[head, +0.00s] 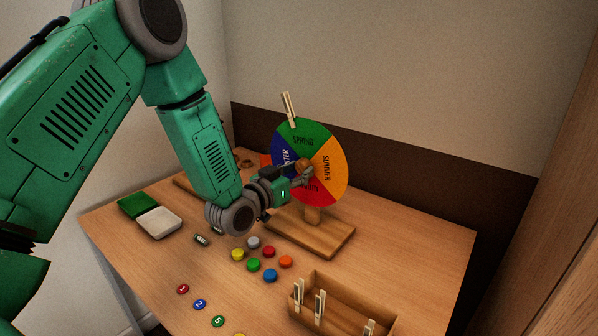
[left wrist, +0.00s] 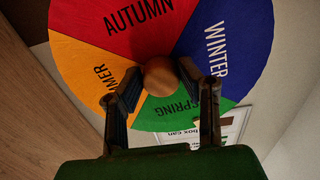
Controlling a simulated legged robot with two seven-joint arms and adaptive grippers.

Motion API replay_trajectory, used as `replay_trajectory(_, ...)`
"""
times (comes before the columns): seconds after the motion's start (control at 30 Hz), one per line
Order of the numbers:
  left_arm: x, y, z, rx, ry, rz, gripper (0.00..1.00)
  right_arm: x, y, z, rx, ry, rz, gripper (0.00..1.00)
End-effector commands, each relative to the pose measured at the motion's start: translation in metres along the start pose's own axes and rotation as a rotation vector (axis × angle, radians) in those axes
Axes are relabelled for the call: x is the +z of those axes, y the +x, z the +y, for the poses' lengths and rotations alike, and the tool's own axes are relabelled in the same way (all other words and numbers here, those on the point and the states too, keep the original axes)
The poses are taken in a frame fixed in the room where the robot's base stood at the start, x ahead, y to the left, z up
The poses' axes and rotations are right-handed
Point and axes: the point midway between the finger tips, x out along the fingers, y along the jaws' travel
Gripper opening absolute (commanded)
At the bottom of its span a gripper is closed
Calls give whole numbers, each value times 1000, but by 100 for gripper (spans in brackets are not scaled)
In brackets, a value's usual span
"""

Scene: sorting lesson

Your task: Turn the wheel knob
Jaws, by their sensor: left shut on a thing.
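The season wheel (head: 325,179) stands upright on a wooden base (head: 309,237) toward the back of the table, with green, yellow, red and blue sectors. A clothespin (head: 289,109) is at its top edge, on the green sector. The round wooden knob (head: 304,165) is at the wheel's centre. My left gripper (head: 303,175) is at the knob, shut on it. In the left wrist view, the knob (left wrist: 161,76) sits between the two fingers (left wrist: 160,88) in front of the wheel (left wrist: 128,52). My right gripper is not in view.
Several coloured discs (head: 254,264) and numbered discs (head: 200,304) lie in front of the wheel. A wooden box (head: 349,296) with clothespins stands at the front right. The table's right side is clear.

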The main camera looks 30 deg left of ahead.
Motion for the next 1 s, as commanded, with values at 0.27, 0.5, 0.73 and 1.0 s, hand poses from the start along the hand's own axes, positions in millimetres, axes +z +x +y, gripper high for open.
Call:
replay_trajectory(0.27, 3, -1, 0, 0, -1, -9, 3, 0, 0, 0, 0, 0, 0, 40)
replay_trajectory(0.5, 3, -1, 0, -1, -1, -7, 3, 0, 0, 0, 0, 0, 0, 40)
replay_trajectory(0.73, 2, -1, 0, -1, -1, -6, 3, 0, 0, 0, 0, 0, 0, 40)
replay_trajectory(1.0, 1, -1, 0, -1, -1, -3, 51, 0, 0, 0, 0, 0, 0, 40)
